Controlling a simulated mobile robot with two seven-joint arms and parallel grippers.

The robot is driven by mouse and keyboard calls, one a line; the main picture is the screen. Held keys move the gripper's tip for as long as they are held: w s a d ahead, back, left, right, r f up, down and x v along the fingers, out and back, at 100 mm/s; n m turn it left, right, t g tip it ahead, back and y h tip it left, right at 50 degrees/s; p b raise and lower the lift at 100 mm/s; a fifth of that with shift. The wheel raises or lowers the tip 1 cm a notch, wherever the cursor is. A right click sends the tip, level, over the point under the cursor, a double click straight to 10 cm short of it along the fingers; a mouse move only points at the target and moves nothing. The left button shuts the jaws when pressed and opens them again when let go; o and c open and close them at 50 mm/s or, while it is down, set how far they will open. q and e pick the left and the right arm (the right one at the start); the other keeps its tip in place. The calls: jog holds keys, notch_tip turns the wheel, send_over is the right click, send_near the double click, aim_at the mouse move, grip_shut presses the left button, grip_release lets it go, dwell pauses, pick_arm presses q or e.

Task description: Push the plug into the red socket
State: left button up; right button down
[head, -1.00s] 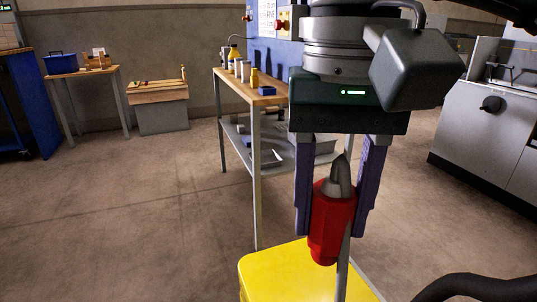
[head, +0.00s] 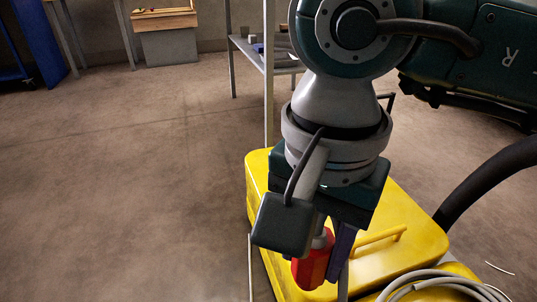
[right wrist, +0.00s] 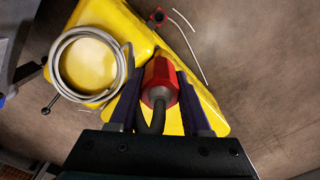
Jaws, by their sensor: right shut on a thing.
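The red plug (head: 312,262) is held between the fingers of my right gripper (head: 320,260), low over a yellow casing. In the right wrist view the red plug (right wrist: 160,76) sits between the two purple fingers of the right gripper (right wrist: 160,92), its grey cable end towards the camera. A small red thing with a dark middle, probably the red socket (right wrist: 157,17), shows at the top of the right wrist view, apart from the plug. I cannot make out a socket in the head view. My left gripper is not in view.
The yellow casing (head: 405,215) has a raised handle (head: 378,241). A coil of grey cable (head: 440,282) lies at the lower right. A thick black hose (head: 490,180) curves at the right. A shelf table (head: 264,55) stands behind; the floor at left is clear.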

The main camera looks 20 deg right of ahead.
jog(key=s+a+f+m+b, duration=0.1)
jog(key=s+f+m+b, duration=0.1)
jog(key=f+b, duration=0.7)
jog(key=s+a+f+m+b, duration=0.1)
jog(key=s+f+b, duration=0.1)
jog(key=f+b, duration=0.7)
notch_tip(320, 180, down, 9)
jog(key=shift+a+r+m+b, duration=0.2)
jog(key=shift+a+m+b, duration=0.1)
jog(key=shift+a+m, duration=0.1)
notch_tip(320, 180, down, 6)
jog(key=b, duration=0.4)
jog(key=shift+r+b, duration=0.1)
jog(key=shift+b, duration=0.3)
jog(key=shift+f+b, duration=0.6)
jog(key=shift+f, duration=0.25)
jog(key=shift+f, duration=0.7)
jog(key=shift+c, duration=1.4)
grip_release()
